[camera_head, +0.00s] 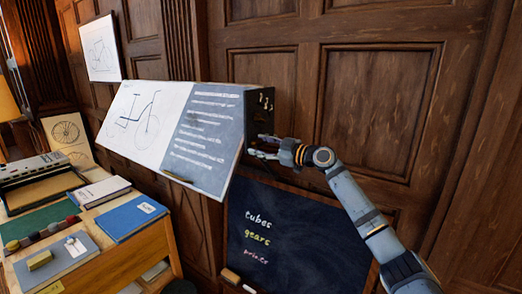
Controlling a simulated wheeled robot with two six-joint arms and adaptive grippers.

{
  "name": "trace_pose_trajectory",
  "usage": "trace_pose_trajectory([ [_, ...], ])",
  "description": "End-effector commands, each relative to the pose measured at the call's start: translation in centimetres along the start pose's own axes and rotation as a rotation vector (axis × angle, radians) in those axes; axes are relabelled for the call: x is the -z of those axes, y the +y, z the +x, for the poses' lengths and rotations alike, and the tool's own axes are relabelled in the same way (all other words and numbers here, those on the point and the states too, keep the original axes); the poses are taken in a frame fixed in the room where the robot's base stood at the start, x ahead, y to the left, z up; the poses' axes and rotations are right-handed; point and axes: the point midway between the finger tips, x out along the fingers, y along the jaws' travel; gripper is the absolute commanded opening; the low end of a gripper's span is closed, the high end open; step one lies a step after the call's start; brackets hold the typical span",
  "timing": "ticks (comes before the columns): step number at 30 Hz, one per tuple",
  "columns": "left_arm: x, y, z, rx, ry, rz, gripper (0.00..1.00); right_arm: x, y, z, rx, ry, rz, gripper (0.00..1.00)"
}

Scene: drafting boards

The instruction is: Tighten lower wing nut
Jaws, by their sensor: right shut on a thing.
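The drafting board (183,130) shows a bicycle drawing on its left part and rows of white writing on its dark right part. Its dark right side face (256,119) carries small metal fittings near the top (266,98). My right gripper (260,147) reaches in from the right, its fingers at the lower part of that side face. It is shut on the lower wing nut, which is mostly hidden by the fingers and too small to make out. My left gripper is not in view.
A chalkboard (300,235) with coloured words stands below my right arm, with chalk and an eraser (230,276) at its lower edge. A wooden desk (140,250) with a typewriter (38,170) and books is at left. Wood panelling (375,95) stands behind.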

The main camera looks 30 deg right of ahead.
Motion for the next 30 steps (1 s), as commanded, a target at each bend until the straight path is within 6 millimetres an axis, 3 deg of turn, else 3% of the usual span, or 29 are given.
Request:
trace_pose_trajectory([
  [3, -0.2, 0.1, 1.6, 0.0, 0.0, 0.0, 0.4, -0.4, -0.2, 0.0, -0.002, 0.002, 0.081, 0.19],
  [12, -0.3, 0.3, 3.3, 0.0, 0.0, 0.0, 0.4, -0.2, -0.1, 0.0, 0.0, 0.002, 0.305, 0.19],
  [30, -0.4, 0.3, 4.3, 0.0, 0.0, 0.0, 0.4, 0.0, 0.0, 0.0, 0.0, 0.001, 0.506, 0.19],
])
